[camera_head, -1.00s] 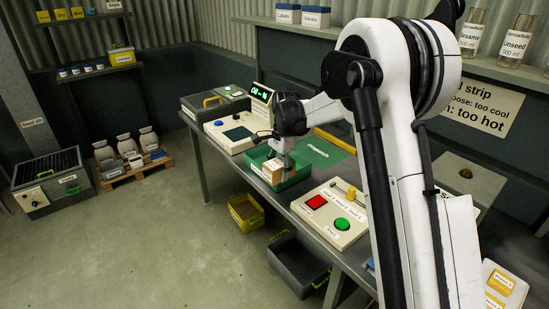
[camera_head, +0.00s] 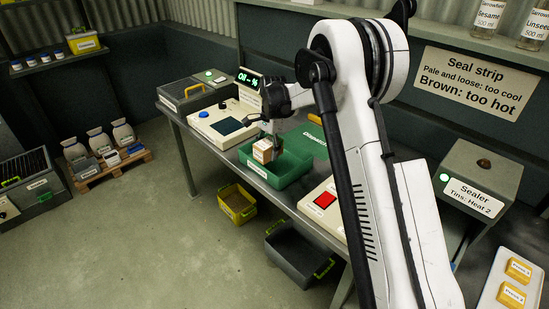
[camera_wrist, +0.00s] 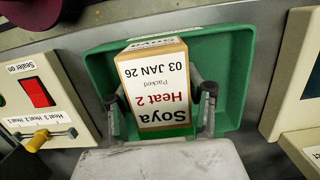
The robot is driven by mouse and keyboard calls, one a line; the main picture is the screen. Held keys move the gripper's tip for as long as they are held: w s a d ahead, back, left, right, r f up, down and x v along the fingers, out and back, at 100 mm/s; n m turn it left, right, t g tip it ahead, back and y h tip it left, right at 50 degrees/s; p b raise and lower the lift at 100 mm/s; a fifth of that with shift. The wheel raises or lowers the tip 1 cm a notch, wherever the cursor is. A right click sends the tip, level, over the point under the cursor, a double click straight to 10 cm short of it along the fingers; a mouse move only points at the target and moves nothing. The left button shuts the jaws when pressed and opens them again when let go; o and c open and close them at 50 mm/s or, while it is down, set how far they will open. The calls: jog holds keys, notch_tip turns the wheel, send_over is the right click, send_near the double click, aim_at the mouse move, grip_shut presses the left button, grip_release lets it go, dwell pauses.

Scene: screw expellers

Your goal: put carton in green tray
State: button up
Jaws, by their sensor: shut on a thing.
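The carton (camera_head: 263,151) is a small box with tan sides and a white label. In the wrist view the carton (camera_wrist: 158,85) shows an upside-down label, "Soya Heat 2", packed 03 JAN 26. My gripper (camera_wrist: 160,100) is shut on it, one finger on each side. In the head view my gripper (camera_head: 272,137) points down at the carton. The green tray (camera_head: 289,180) stands on the bench under the carton; its rim and floor (camera_wrist: 222,60) surround the carton in the wrist view. I cannot tell whether the carton touches the tray floor.
A panel with a red switch (camera_head: 325,200) stands right of the tray. A cream unit with a dark pad (camera_head: 228,124) stands to its left. A green mat (camera_head: 312,137) lies behind. A yellow crate (camera_head: 237,203) and a dark crate (camera_head: 298,250) are on the floor below.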

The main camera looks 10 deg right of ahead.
aim_at(274, 164)
jog(key=w+d+f, duration=0.3)
jog(key=shift+w+d, duration=0.15)
jog(key=shift+d, duration=0.05)
jog(key=shift+f+p, duration=0.3)
jog(key=shift+f, duration=1.6)
jog(key=shift+f, duration=0.2)
jog(key=o, duration=1.5)
jog(key=shift+r, duration=0.2)
